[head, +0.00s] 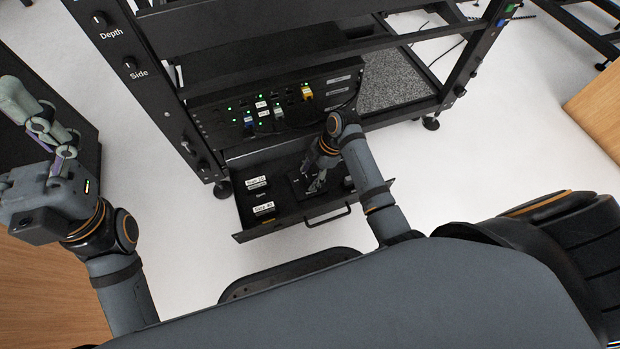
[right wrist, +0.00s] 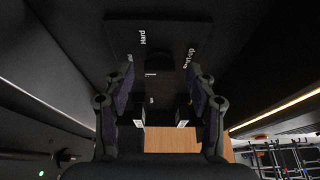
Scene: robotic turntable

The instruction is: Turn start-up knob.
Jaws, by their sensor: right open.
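The start-up knob (right wrist: 160,62) is a dark round knob on a black panel (right wrist: 125,35) in the right wrist view. The white labels "Hard" and a partly hidden one ending in "rt-up" stand on either side of it. My right gripper (right wrist: 160,90) is open, with one finger on each side of the view and the knob between and ahead of them. I cannot tell whether they touch the panel. In the head view my right gripper (head: 320,168) reaches down into an open black drawer (head: 290,222) and hides the knob. My left gripper (head: 38,125) is raised at the left, away from the rack.
The drawer juts from a black rack (head: 270,68) with shelves and a panel of plugs and green lights (head: 265,108). Knobs labelled "Depth" (head: 100,18) and "Side" (head: 130,64) sit on its left post. Drawer walls lie close around my right gripper. White floor (head: 480,150) is clear at right.

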